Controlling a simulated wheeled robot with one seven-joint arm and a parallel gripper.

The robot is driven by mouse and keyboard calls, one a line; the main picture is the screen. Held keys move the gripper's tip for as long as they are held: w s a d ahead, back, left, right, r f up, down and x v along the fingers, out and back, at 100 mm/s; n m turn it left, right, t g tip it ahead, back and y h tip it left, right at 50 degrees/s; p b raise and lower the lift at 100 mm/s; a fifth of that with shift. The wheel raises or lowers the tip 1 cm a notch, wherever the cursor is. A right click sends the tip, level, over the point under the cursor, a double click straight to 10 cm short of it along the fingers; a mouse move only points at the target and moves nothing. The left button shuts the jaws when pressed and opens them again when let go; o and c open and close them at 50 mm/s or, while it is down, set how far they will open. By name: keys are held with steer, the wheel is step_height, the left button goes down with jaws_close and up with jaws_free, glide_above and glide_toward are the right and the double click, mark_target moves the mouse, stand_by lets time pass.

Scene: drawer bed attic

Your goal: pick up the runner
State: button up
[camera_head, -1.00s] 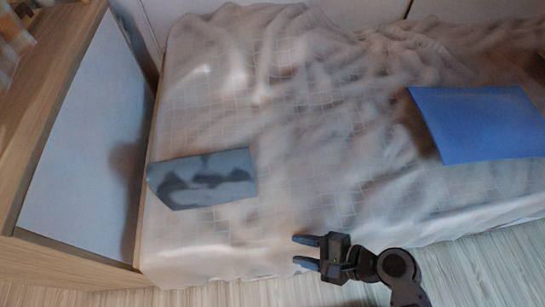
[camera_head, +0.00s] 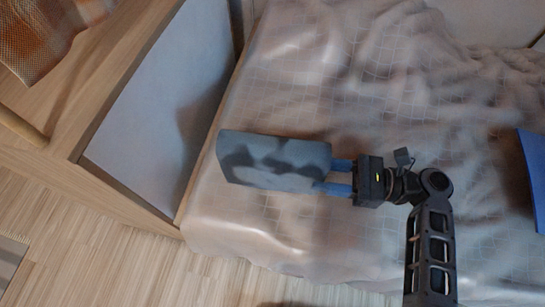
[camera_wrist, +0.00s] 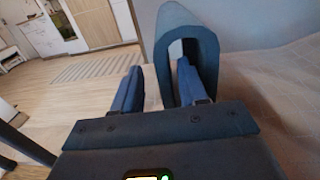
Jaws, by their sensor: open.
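The runner appears to be the grey-blue folded piece (camera_head: 270,160) with dark blotches, lying on the bed near its left end. In the wrist view its near end shows as an upright loop (camera_wrist: 163,50) with an open middle. My gripper (camera_head: 328,177) is open at the right end of this piece, its two blue fingers level with that end. In the wrist view (camera_wrist: 160,80) the loop's left wall stands between the fingers. The right finger is at the loop's opening and the left finger is outside it. I cannot tell whether either finger touches it.
The bed's rumpled pale cover (camera_head: 400,90) lies under and around the piece. A blue flat item (camera_head: 533,175) lies at the right edge. A wooden cabinet (camera_head: 60,145) with a pale panel stands at left, with an orange checked cloth (camera_head: 45,40) on it. Wooden floor (camera_head: 110,260) is free below.

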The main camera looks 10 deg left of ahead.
mark_target(302, 171)
steer(key=shift+w+a+f, duration=0.1)
steer(key=shift+a+f, duration=0.05)
steer(key=shift+a, duration=1.2)
steer(key=shift+w+a+f, duration=0.1)
steer(key=shift+a, duration=1.2)
jaws_close()
